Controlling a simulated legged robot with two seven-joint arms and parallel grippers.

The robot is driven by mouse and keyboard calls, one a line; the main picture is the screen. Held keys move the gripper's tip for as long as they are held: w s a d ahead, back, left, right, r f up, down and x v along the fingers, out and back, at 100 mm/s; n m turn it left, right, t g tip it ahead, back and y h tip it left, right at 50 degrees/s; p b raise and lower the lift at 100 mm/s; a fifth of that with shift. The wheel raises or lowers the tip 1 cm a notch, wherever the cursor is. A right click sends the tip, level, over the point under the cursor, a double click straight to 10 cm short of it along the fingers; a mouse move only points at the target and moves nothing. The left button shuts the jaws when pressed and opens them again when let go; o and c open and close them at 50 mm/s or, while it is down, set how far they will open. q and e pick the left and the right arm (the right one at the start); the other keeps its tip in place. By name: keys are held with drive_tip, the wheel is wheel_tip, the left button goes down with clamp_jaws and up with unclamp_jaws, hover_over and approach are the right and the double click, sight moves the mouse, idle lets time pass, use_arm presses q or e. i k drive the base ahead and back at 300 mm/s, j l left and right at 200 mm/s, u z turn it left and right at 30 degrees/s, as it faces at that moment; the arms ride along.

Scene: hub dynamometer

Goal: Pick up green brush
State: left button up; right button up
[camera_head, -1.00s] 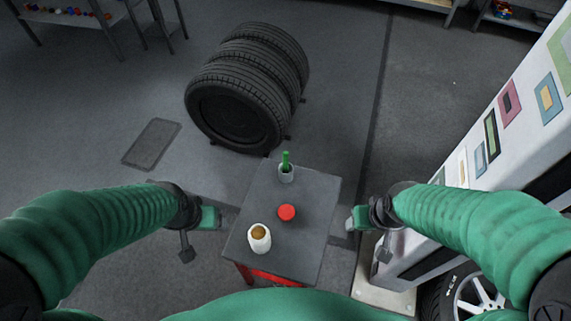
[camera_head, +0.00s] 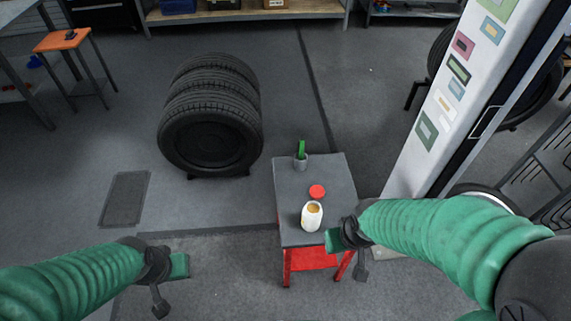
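The green brush (camera_head: 301,149) stands upright in a small grey cup (camera_head: 300,163) at the far left part of the small table's grey top (camera_head: 290,194). My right gripper (camera_head: 336,240) is at the table's near right corner, nearer to me than the brush and apart from it. My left gripper (camera_head: 180,266) is over the floor, left of the table and well away from the brush. Both grippers are small in view, and I cannot see the gap between their fingers.
A red lid (camera_head: 317,191) and an open white jar (camera_head: 312,215) with brownish contents stand on the table between my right gripper and the brush. Stacked tyres (camera_head: 210,130) are at the back left. A white post with coloured panels (camera_head: 437,120) rises to the right.

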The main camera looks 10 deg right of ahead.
sight(302, 145)
drive_tip(key=i+j+z, duration=0.15)
drive_tip(key=j, duration=0.35)
drive_tip(key=i+j+z, duration=0.2)
drive_tip(key=j, duration=0.35)
drive_tip(key=j+z, duration=0.15)
drive_tip(key=j, duration=0.35)
drive_tip(key=i+j+z, duration=0.2)
drive_tip(key=i+j, duration=0.15)
drive_tip(key=i, duration=0.3)
drive_tip(key=i+j+z, duration=0.2)
drive_tip(key=i+j, duration=0.25)
drive_tip(key=i, duration=0.15)
